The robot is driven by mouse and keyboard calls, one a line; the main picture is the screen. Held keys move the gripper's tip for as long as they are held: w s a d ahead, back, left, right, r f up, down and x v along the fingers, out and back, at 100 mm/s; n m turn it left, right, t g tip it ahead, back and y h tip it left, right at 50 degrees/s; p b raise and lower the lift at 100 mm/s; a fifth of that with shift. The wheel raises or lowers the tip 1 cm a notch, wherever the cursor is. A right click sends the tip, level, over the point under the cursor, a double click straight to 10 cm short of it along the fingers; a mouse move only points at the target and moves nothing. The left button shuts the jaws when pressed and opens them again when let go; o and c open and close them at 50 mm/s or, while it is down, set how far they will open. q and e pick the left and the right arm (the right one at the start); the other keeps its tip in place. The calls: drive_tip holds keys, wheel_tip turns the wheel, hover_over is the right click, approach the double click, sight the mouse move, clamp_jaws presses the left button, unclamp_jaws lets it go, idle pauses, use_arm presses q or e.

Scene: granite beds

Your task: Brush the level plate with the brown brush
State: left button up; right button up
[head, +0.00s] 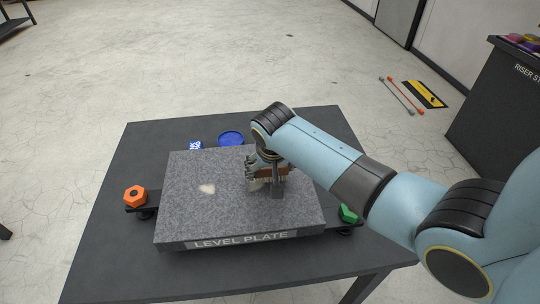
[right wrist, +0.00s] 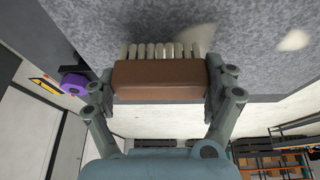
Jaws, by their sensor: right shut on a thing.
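The level plate (head: 230,215) is a grey speckled granite slab with its name on the front edge, on a dark table. A pale patch (head: 207,189) lies left of its middle and also shows in the right wrist view (right wrist: 293,40). My right gripper (head: 268,176) is over the right part of the plate. In the right wrist view my right gripper (right wrist: 160,82) is shut on the brown brush (right wrist: 160,78), whose pale bristles point at the plate. I cannot tell whether the bristles touch it. My left gripper is not in view.
An orange hex piece (head: 135,196) sits left of the plate, and a green one (head: 348,213) sits right of it. A blue round dish (head: 231,138) and a small blue-and-white item (head: 195,145) lie behind it. A dark riser stand (head: 500,110) is at the right.

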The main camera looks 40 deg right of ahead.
drive_tip(key=shift+w, duration=0.1)
drive_tip(key=shift+f+b, duration=0.4)
drive_tip(key=shift+f, duration=0.35)
drive_tip(key=shift+w, duration=0.1)
